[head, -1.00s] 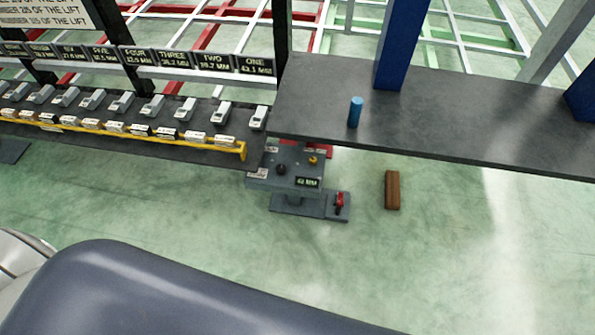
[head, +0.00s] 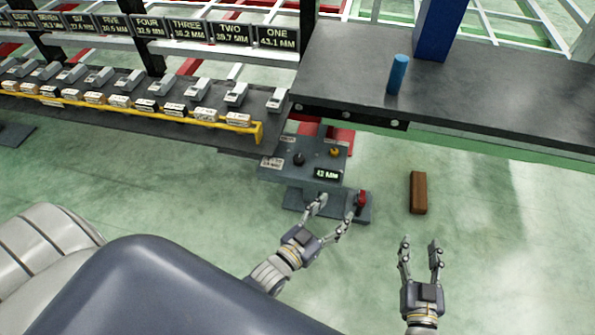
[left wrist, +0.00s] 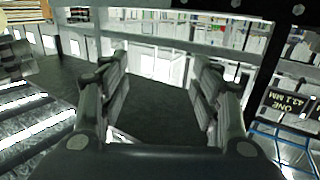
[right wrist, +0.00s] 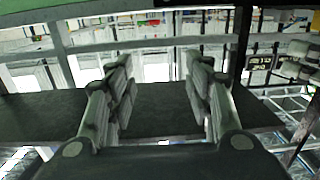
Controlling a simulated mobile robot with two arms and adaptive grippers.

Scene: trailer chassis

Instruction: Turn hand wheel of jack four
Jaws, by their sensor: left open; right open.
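The black FOUR sign (head: 147,27) hangs in the row of readout signs at the upper left of the head view. Its small figure appears to be about 32.9 MM. Below the signs, a row of grey blocks with light tops lies along a dark beam (head: 60,105). I cannot make out a hand wheel of jack four. My left gripper (head: 336,213) is open and empty, in front of the grey control stand. My right gripper (head: 420,245) is open and empty, above the green floor to its right. Both wrist views show spread fingers with nothing between them.
The control stand (head: 287,172) has a black knob, a yellow knob and a small readout. A red lever (head: 361,198) stands on its base. A yellow rail (head: 190,122) edges the beam. A dark table (head: 340,65) carries a blue cylinder (head: 397,75). A brown block (head: 418,192) lies on the floor.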

